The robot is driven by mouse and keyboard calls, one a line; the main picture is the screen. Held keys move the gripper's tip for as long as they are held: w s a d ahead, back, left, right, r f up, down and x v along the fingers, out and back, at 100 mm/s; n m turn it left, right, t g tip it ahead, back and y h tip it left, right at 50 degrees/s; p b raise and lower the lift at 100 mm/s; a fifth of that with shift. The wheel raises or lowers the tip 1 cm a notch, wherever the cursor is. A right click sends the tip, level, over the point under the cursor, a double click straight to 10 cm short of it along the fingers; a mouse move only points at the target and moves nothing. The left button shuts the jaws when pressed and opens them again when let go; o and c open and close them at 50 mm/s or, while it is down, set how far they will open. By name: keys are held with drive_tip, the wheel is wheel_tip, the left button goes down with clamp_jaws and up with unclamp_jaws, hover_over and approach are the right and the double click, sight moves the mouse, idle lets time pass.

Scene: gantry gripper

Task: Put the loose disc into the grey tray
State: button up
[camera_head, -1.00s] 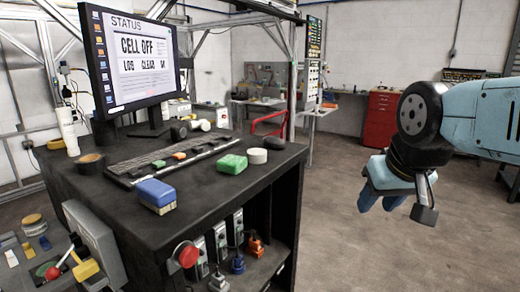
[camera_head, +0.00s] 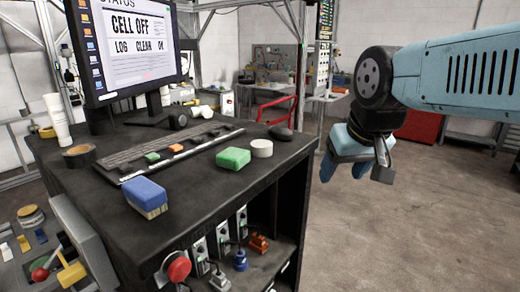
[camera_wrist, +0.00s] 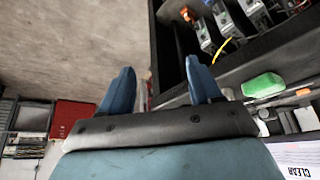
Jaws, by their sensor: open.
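A short white disc (camera_head: 261,148) lies on the black desk (camera_head: 205,195), just right of a green block (camera_head: 233,158). A flat dark round piece (camera_head: 281,133) lies beyond it near the desk's right edge. I cannot tell for sure which is the loose disc. A grey tray-like surface (camera_head: 22,262) with several small parts is at the lower left; whether it is the grey tray is unclear. My gripper (camera_head: 357,170) hangs right of the desk, open and empty, apart from everything. In the wrist view its blue fingers (camera_wrist: 160,68) point towards the desk's side.
A blue block (camera_head: 146,194), a keyboard (camera_head: 165,152), a tape roll (camera_head: 79,156) and a monitor (camera_head: 128,50) stand on the desk. A red button (camera_head: 178,268) juts from the desk's front. Open floor (camera_head: 420,230) lies to the right.

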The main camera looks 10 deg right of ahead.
drive_tip(key=o, duration=0.5)
drive_tip(key=w+a+r+n+g, duration=0.1)
drive_tip(key=w+a+r+g, duration=0.1)
drive_tip(key=w+a+r, duration=0.3)
drive_tip(key=w+r, duration=0.2)
drive_tip(key=w, duration=0.2)
drive_tip(key=shift+w+a, duration=0.2)
drive_tip(key=shift+a, duration=0.05)
drive_tip(key=n+g, duration=0.2)
drive_tip(key=g, duration=0.1)
approach(261, 143)
drive_tip(key=shift+w+f, duration=0.1)
drive_tip(key=shift+f, duration=4.8)
